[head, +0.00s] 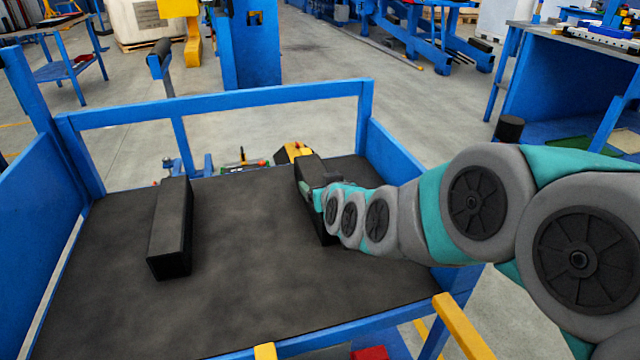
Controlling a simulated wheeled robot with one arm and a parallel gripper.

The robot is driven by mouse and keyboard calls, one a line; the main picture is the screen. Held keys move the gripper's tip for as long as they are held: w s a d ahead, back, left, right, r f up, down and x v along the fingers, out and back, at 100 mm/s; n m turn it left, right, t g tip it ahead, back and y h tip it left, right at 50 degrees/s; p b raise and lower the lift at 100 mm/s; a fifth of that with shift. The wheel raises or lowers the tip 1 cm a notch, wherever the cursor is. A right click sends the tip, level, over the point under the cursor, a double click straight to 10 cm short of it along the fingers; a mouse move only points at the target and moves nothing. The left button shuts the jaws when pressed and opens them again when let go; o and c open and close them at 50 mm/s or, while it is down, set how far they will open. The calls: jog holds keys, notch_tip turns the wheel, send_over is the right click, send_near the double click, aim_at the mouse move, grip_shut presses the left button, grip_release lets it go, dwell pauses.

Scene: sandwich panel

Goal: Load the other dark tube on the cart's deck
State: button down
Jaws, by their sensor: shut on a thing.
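The cart's dark deck (230,285) fills the middle of the head view, framed by blue rails. One dark square tube (170,235) lies lengthwise on the left part of the deck. The other dark tube (308,167) is over the right part of the deck, roughly parallel to the first. My gripper (314,192) reaches in from the right and is shut on this tube. My arm hides part of the tube's near half. I cannot tell whether this tube touches the deck or hangs just above it.
A blue rail (220,100) runs along the deck's far side, and a blue side panel (400,180) stands on the right behind my arm. The deck between the tubes is clear. A blue workbench (560,90) stands at the far right.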

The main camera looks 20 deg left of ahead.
dwell(0.3)
grip_release()
jog(key=shift+f, duration=0.1)
jog(key=shift+s+d, duration=0.1)
jog(key=shift+b+v, duration=0.5)
jog(key=shift+v, duration=5.45)
